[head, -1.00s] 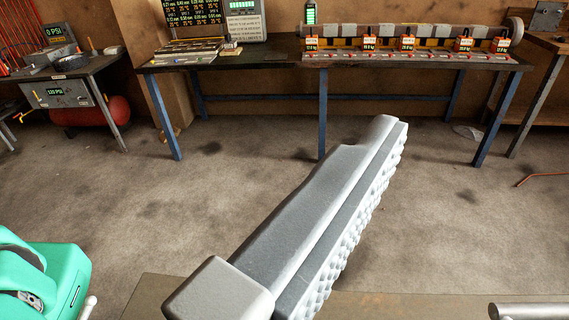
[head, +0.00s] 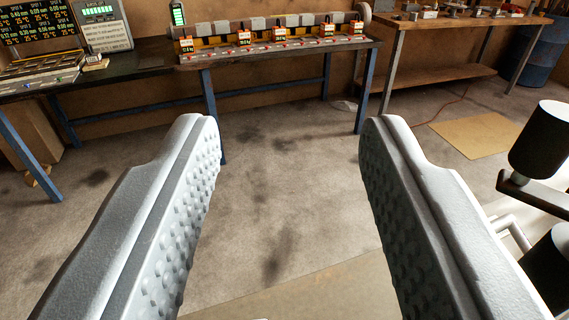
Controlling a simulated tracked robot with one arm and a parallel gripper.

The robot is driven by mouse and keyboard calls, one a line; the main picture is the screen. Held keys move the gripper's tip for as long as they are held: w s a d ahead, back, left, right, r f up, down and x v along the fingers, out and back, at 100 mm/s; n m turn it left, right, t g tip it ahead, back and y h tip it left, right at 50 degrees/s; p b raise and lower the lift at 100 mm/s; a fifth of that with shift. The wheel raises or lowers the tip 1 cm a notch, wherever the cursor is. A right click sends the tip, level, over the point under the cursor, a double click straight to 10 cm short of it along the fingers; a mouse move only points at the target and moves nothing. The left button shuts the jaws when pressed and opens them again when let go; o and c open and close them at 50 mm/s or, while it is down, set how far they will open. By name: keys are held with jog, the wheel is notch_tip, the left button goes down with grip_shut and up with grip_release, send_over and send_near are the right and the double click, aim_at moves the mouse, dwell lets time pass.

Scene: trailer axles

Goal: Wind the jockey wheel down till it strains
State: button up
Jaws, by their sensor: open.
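My gripper (head: 288,125) is open and empty, its two grey studded jaws wide apart with floor showing between them. At the right edge of the head view, a black cylindrical grip (head: 541,138) stands on a dark grey crank arm (head: 532,192), to the right of the right jaw and apart from it in the picture. It may be the jockey wheel's winding handle. A second black part (head: 553,270) is below it, cut off by the frame. No wheel is visible.
A brown flat surface (head: 310,291) lies low between the jaws. A dark bench (head: 275,52) with tagged blocks stands ahead, and a wooden bench (head: 440,28) stands behind right. A tan mat (head: 474,135) lies on the floor. The middle floor is clear.

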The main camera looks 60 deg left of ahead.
jog(key=shift+s+r, duration=0.6)
jog(key=shift+s, duration=0.15)
jog(key=c, duration=0.5)
jog(key=w, duration=0.1)
jog(key=r+m, duration=0.1)
jog(key=w, duration=0.1)
jog(key=shift+w+d+r+t, duration=0.2)
jog(key=shift+w+d+t, duration=0.05)
jog(key=shift+w+t, duration=0.15)
grip_shut()
jog(key=w+a+r+m+t+h, duration=0.25)
jog(key=a+r+m, duration=0.35)
jog(key=r+m, duration=0.3)
jog(key=s+a+r+m+h, duration=0.1)
jog(key=s+a+r+h, duration=0.1)
jog(key=s+a+h, duration=0.35)
jog(key=s+a+m+t+h, duration=0.1)
jog(key=s+t+h, duration=0.2)
jog(key=s, duration=1.4)
jog(key=h, duration=0.4)
jog(key=shift+a+r+h, duration=0.2)
jog(key=shift+a+h, duration=0.1)
jog(key=shift+a, duration=0.05)
jog(key=shift+w+t, duration=0.1)
jog(key=shift+t, duration=0.15)
